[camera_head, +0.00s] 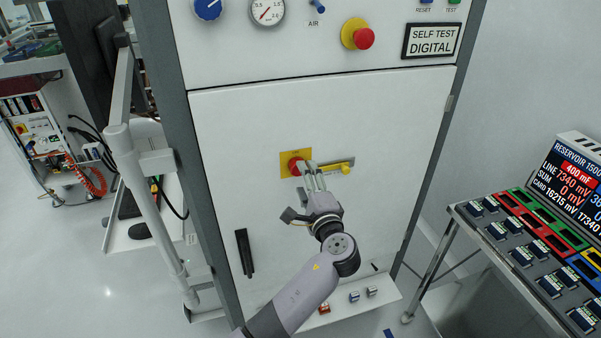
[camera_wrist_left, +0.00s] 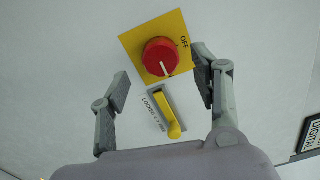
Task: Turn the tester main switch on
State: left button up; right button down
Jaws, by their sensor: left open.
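The main switch is a red round knob (camera_head: 296,166) on a yellow plate (camera_head: 284,158) on the white tester cabinet door. In the left wrist view the red knob (camera_wrist_left: 160,57) has a white mark pointing down, and the yellow plate (camera_wrist_left: 133,42) reads OFF beside it. My left gripper (camera_head: 312,172) is in front of the door by the knob, fingers open. In the wrist view the left gripper (camera_wrist_left: 160,82) has its fingers apart, one on either side below the knob, the right one close to the plate's edge. I cannot tell if it touches.
A yellow door handle (camera_head: 345,168) labelled LOCKED sits beside the switch; it also shows in the wrist view (camera_wrist_left: 168,115). A red emergency button (camera_head: 364,39) is above. A black door handle (camera_head: 244,252) is lower left. A cart with coloured trays (camera_head: 520,240) stands right.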

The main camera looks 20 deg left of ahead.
pick_arm(q)
jog(key=v, duration=0.7)
jog(key=shift+s+d, duration=0.15)
jog(key=shift+s, duration=0.1)
notch_tip(320, 180, down, 24)
jog(key=s+m+g+h+b, duration=0.1)
jog(key=s+g+h+b, duration=0.1)
jog(key=g+h, duration=0.15)
jog(key=s+a+f+g+h+b, duration=0.15)
jog(key=s+f, duration=0.25)
jog(key=f, duration=0.5)
jog(key=s+f+g+h+p, duration=0.1)
jog(key=s+f+g+h, duration=0.1)
jog(key=s+f, duration=0.45)
jog(key=s+a+f+n+g+h+b, duration=0.1)
jog(key=s+a+f+n+g, duration=0.1)
jog(key=s+f, duration=0.7)
jog(key=s+a+f+n+g+h+b, duration=0.1)
jog(key=s+f+n, duration=0.5)
jog(key=s, duration=1)
jog(key=s+a+f+n+g+h+b, duration=0.1)
jog(key=s+a+f+n+g, duration=0.2)
jog(key=s+f, duration=0.9)
jog(key=s+a+g, duration=0.1)
jog(key=a, duration=0.1)
jog(key=shift+s+a+f+n+b, duration=0.25)
jog(key=shift+s+a+n+b, duration=0.05)
jog(key=shift+a+n+b, duration=0.1)
